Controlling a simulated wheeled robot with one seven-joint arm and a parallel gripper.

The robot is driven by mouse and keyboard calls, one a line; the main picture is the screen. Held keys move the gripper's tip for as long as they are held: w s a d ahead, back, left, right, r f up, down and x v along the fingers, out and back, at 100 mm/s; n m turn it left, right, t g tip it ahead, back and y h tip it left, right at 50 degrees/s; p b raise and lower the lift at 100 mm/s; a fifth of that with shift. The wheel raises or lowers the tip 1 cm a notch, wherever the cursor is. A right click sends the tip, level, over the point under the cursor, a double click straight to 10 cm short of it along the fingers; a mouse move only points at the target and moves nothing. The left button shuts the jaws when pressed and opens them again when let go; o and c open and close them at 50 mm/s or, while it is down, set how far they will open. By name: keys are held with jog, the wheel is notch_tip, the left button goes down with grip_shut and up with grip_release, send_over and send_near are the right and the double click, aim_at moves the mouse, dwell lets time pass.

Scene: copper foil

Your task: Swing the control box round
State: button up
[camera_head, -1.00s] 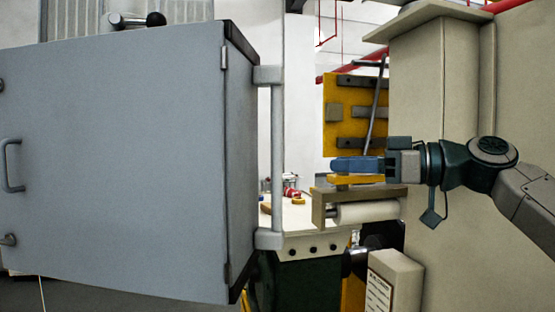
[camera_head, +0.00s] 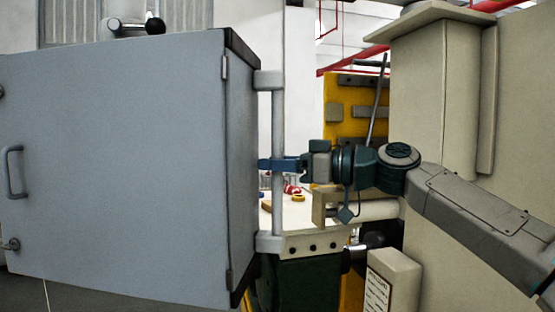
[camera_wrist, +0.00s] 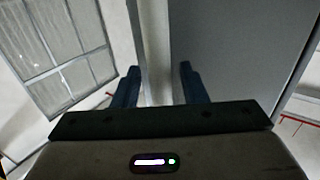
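The control box (camera_head: 115,165) is a big grey cabinet on the left in the head view, with a vertical grey handle bar (camera_head: 278,120) on brackets at its right side. My gripper (camera_head: 268,164) has come in from the right at mid-height of this bar, its blue fingers crossing the bar in the head view. In the wrist view, my gripper (camera_wrist: 158,78) is open, with the bar (camera_wrist: 154,50) between the two fingers and gaps showing beside it. The box's grey side (camera_wrist: 225,50) lies to the right there. Contact with the bar cannot be told.
A beige column (camera_head: 430,110) stands behind my arm. A worktop with a roller (camera_head: 375,210) and a yellow panel (camera_head: 352,110) stand behind my gripper. A small beige box (camera_head: 394,280) sits low. A black-knobbed lever (camera_head: 140,27) shows above the control box.

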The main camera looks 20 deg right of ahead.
jog(key=shift+a, duration=0.1)
grip_shut()
jog(key=shift+w, duration=0.1)
